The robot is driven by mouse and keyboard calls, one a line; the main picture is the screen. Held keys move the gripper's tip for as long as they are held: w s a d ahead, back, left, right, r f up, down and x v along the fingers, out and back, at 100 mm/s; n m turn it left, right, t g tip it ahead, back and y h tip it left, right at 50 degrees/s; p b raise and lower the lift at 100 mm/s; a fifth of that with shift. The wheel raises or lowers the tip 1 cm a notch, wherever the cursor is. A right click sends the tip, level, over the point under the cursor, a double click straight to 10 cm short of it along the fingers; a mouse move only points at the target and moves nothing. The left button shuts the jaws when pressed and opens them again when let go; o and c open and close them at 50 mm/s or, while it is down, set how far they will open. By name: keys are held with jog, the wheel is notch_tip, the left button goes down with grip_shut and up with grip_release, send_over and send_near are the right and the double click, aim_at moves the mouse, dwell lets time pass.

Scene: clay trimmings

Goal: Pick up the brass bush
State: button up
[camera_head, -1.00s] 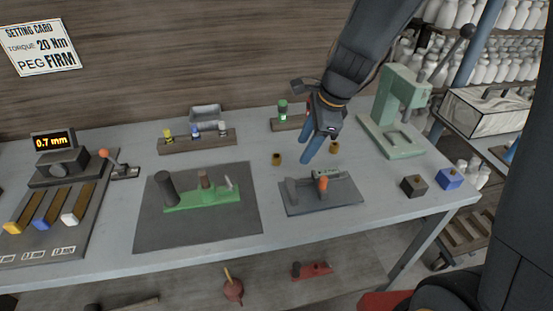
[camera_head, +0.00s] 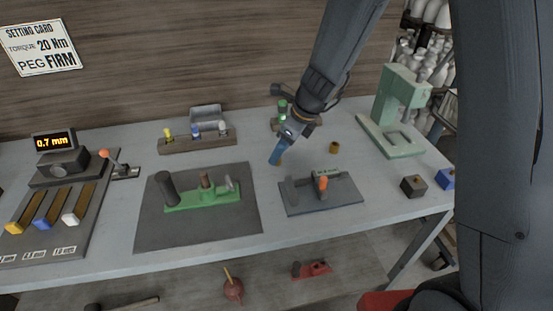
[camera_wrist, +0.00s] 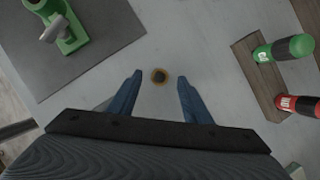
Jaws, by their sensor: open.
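A small round brass bush (camera_wrist: 159,77) with a dark bore stands upright on the grey bench in the wrist view. My gripper (camera_wrist: 159,78) is open, with one blue finger on each side of the bush and a gap on both sides. In the head view my gripper (camera_head: 276,158) reaches down over the bench and mostly hides this bush. I cannot tell how far the fingertips are above the bench. A second brass-coloured bush (camera_head: 334,148) stands apart to the right, clear of my gripper.
A grey fixture plate (camera_head: 345,197) with an orange-tipped lever lies in front. A green fixture (camera_head: 205,200) sits on a dark mat (camera_head: 155,235) to the left. A green press (camera_head: 392,110) stands right.

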jog(key=shift+x, duration=0.85)
jog(key=shift+c, duration=0.3)
grip_shut()
jog(key=shift+r, duration=0.1)
